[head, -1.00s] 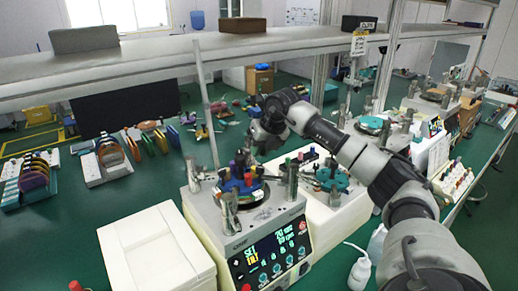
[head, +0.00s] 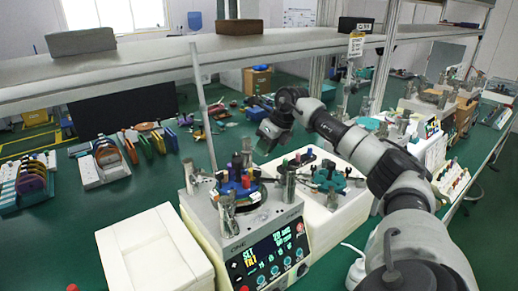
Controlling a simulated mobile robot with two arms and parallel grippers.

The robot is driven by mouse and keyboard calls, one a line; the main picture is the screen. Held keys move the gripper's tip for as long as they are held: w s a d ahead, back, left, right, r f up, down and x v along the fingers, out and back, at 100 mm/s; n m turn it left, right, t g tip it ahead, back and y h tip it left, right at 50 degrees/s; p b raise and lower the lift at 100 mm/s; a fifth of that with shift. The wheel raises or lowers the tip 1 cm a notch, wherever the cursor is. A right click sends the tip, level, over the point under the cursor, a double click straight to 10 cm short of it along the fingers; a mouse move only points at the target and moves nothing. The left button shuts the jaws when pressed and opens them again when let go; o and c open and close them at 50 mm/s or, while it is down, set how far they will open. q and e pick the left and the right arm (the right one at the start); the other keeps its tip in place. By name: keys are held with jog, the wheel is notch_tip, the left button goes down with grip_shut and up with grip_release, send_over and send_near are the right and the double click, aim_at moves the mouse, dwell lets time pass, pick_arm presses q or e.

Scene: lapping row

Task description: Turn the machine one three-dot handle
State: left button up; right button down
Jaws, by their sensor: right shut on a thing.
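Machine one (head: 262,250), a grey and white lapping machine with a lit front display, stands at the lower middle of the head view. On its top is a dark blue plate (head: 238,188) with upright coloured handles, among them a red one (head: 237,161) and a purple one. The dot marks on the handles are too small to read. My right gripper (head: 266,142) is above and behind the machine's top, just right of the handles, with its tips pointing down. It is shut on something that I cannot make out. My left gripper is not in view.
A white box (head: 155,255) stands left of the machine. A second machine with a teal plate (head: 332,180) stands close on the right. A long grey shelf (head: 150,65) crosses above. Racks of coloured discs (head: 105,160) stand at the back left.

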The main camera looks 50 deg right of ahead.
jog(key=shift+r, duration=0.1)
jog(key=c, duration=1.1)
grip_release()
jog(key=b+v, duration=0.1)
jog(key=v, duration=0.9)
jog(key=shift+s+d+r, duration=0.15)
jog(key=shift+d+r, duration=0.05)
jog(key=shift+r, duration=0.1)
